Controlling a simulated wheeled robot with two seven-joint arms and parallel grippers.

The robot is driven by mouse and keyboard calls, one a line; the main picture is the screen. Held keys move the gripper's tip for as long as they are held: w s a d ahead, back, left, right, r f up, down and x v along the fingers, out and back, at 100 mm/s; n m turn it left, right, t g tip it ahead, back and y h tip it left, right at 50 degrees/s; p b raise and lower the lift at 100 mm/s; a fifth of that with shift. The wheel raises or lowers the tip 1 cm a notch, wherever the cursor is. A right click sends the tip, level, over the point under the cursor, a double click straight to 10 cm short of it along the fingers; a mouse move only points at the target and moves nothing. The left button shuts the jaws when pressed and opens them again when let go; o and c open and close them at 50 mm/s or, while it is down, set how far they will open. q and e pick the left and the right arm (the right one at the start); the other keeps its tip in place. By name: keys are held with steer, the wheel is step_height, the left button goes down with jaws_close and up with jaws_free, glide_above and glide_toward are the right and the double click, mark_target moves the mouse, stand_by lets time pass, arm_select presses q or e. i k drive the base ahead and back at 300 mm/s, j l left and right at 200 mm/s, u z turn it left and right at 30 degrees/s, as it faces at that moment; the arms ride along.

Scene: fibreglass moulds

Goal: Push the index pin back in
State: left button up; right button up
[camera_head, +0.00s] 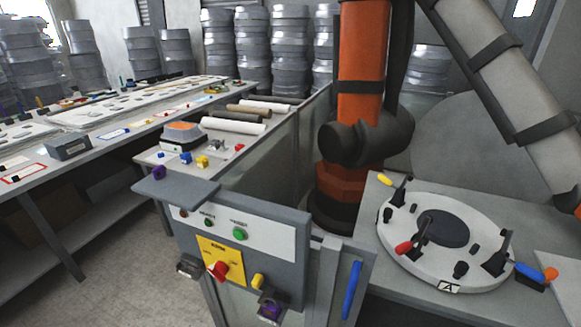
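A round white mould fixture (445,240) marked "A" lies on the grey bench at the right, with a dark disc (443,228) in its middle. A yellow-ended pin or handle (386,180) sticks out at its far left edge. An orange-ended part with a blue body (537,273) sticks out at its near right edge. A red-knobbed clamp (404,247) lies toward its near left. I cannot tell for sure which of these is the index pin, or how far any pin is drawn out. Neither of my grippers is in view.
A control box (245,250) with a red switch on a yellow plate and green buttons stands in front. A blue handle (351,290) is beside it. An orange robot arm (362,60) rises behind the bench. Long worktables (70,150) run along the left.

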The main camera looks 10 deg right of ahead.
mark_target(551, 274)
steer(key=z, duration=1.35)
